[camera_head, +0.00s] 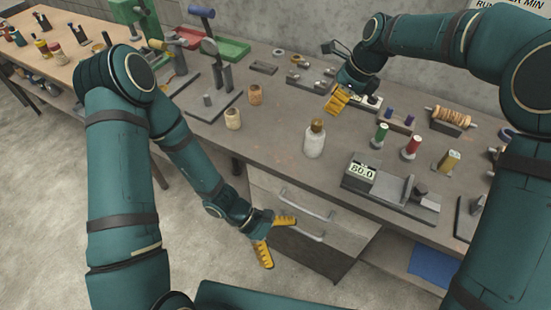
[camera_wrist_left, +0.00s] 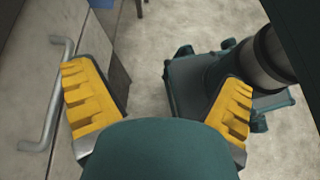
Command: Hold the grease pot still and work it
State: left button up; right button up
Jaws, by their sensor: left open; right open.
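A pale pot with a brown top (camera_head: 314,142) stands upright on the middle of the grey workbench, near its front edge; it looks like the grease pot. My left gripper (camera_head: 281,243) is open and empty in front of the bench drawers, below the bench top and apart from the pot. My right gripper (camera_head: 338,99) is over the back of the bench, behind and slightly right of the pot. It is open; nothing is visibly held.
Drawer handles (camera_head: 306,203) protrude near my left gripper. Bench around the pot is fairly clear.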

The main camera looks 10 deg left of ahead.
pick_arm(q)
jog(key=w+d+r+n+t+h, duration=0.1)
jog(key=w+r+n+t+h, duration=0.3)
jog(key=w+n+t, duration=0.3)
jog(key=n+t+y, duration=0.2)
jog(key=n+t, duration=0.4)
jog(key=t, duration=0.3)
send_near(307, 142)
jog(key=x, duration=1.2)
jog(key=shift+w+d, duration=0.15)
jog(key=shift+d, duration=0.05)
